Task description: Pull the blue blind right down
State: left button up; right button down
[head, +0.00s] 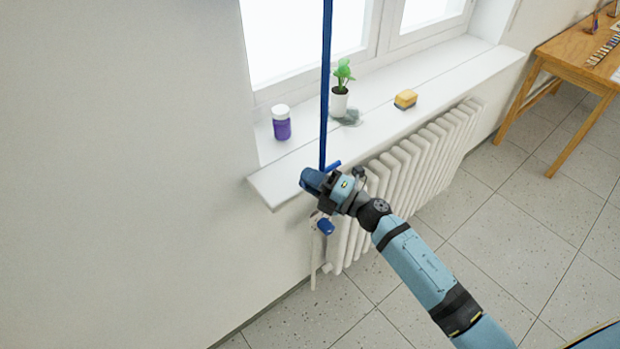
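A narrow dark blue strip (326,85), part of the blue blind or its pull, runs straight down in front of the window from the top edge of the head view. A short blue bar (333,165) shows at its lower end, above the sill's front edge. My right gripper (314,181) is at this lower end, at or against the bar. Its fingers are partly hidden and blend with the blue parts, so I cannot tell whether it is closed on the bar. My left gripper is out of view.
The white sill (460,68) holds a purple jar (281,124), a potted plant (339,103) and a yellow sponge (405,99). A wooden table (565,53) is at the right.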

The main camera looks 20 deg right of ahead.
pick_arm(q)
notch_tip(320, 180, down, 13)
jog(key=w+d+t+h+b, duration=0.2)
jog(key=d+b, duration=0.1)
jog(key=b, duration=2.4)
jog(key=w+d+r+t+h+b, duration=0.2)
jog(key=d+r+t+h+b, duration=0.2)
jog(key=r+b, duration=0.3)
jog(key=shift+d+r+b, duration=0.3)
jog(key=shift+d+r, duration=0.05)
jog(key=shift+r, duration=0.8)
pick_arm(e)
notch_tip(320, 180, down, 46)
jog(key=shift+s+f, duration=0.1)
jog(key=shift+f, duration=0.1)
jog(key=c, duration=1.1)
grip_release()
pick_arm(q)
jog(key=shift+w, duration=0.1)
pick_arm(e)
jog(key=shift+r, duration=0.1)
